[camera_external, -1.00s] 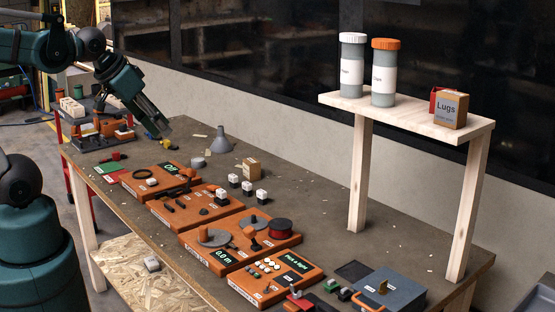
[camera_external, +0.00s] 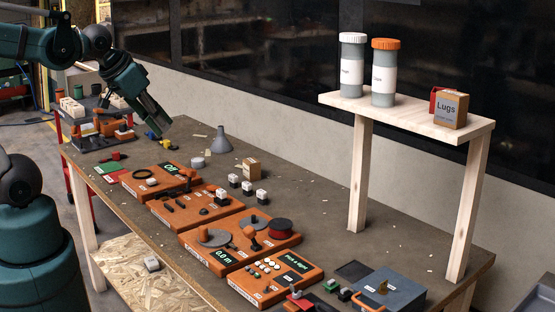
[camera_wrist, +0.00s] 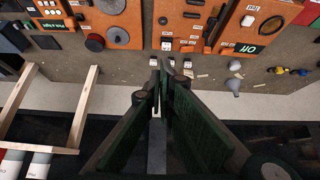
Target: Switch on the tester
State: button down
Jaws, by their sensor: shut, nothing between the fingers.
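The orange unit with a lit display reading "Off" (camera_external: 150,190) lies at the far left end of the row of orange units on the bench. It carries a dark ring and a small dark part with orange beside the display. In the wrist view this unit (camera_wrist: 270,18) is at the top right, upside down, its display facing me. I cannot make out a switch clearly. My gripper (camera_external: 164,131) is shut and empty, in the air above the bench beyond the unit, touching nothing. Its fingers (camera_wrist: 160,66) meet in the middle of the wrist view.
More orange units (camera_external: 195,211) run toward the front right, with discs, knobs and displays. White-topped blocks (camera_external: 247,188), a grey funnel (camera_external: 221,142) and a small carton (camera_external: 252,170) stand behind them. A wooden shelf (camera_external: 420,113) with two jars rises at right.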

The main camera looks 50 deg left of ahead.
jog(key=w+a+f+n+g+y, duration=0.3)
jog(key=w+a+f+n, duration=0.3)
jog(key=w+a+n, duration=0.2)
jog(key=w+a+f+n+g+y, duration=0.3)
jog(key=w+a+f+n, duration=0.2)
jog(key=w+a+n, duration=0.4)
jog(key=shift+w+a+f+g+p, duration=0.35)
jog(key=shift+w+a+g+p, duration=0.05)
jog(key=shift+w+a, duration=1.75)
jog(key=shift+a+f, duration=0.1)
jog(key=shift+f, duration=0.05)
jog(key=b+x, duration=0.1)
jog(key=x, duration=0.8)
jog(key=shift+a+f, duration=0.2)
jog(key=shift+a, duration=0.15)
jog(key=shift+d+f, duration=0.25)
jog(key=shift+f, duration=0.7)
jog(key=shift+d+f+b, duration=0.2)
jog(key=shift+f+b, duration=0.15)
jog(key=shift+f, duration=0.65)
